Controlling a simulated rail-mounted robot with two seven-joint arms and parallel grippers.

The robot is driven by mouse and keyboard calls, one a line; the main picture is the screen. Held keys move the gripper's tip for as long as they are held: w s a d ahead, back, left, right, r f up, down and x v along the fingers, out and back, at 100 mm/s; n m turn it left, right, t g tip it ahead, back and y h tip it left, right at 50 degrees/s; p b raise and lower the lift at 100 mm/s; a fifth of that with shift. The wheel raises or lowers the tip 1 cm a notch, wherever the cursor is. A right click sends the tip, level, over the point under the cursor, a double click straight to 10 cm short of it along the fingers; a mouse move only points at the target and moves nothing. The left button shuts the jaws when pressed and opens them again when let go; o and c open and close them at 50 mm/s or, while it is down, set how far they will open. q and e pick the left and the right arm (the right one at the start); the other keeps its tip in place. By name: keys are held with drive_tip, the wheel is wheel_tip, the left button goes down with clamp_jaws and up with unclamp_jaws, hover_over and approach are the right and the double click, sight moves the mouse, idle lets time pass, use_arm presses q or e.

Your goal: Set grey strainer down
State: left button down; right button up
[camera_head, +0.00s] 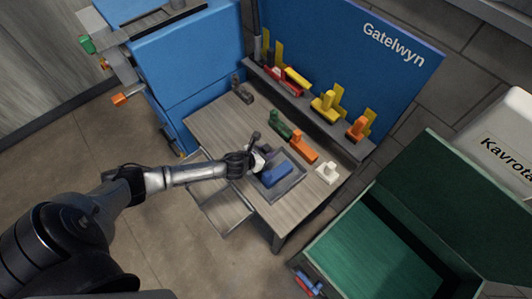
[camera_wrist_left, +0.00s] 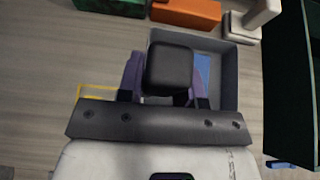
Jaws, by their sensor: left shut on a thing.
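My left gripper (camera_head: 262,158) is shut on a dark grey piece, which I take to be the grey strainer (camera_wrist_left: 168,68). In the left wrist view the piece's blocky end sits between the two fingers (camera_wrist_left: 163,88). In the head view the gripper is over the table at the near left side of a grey tray (camera_head: 296,187); the tray also shows in the left wrist view (camera_wrist_left: 227,85). The fingers and wrist hide part of the piece and tray. I cannot tell whether the piece touches anything below. My right gripper is not in view.
A blue piece (camera_head: 277,174) lies in the tray. Green (camera_head: 280,124), orange (camera_head: 303,148) and white (camera_head: 328,173) pieces stand behind it. Another dark grey piece (camera_head: 242,92) stands at the table's far left. A yellow outline (camera_wrist_left: 97,91) marks the tabletop. A green bin (camera_head: 370,245) is at right.

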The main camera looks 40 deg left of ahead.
use_arm(q)
drive_tip(key=shift+f, duration=0.15)
drive_tip(key=c, duration=0.8)
unclamp_jaws()
drive_tip(key=shift+f, duration=0.1)
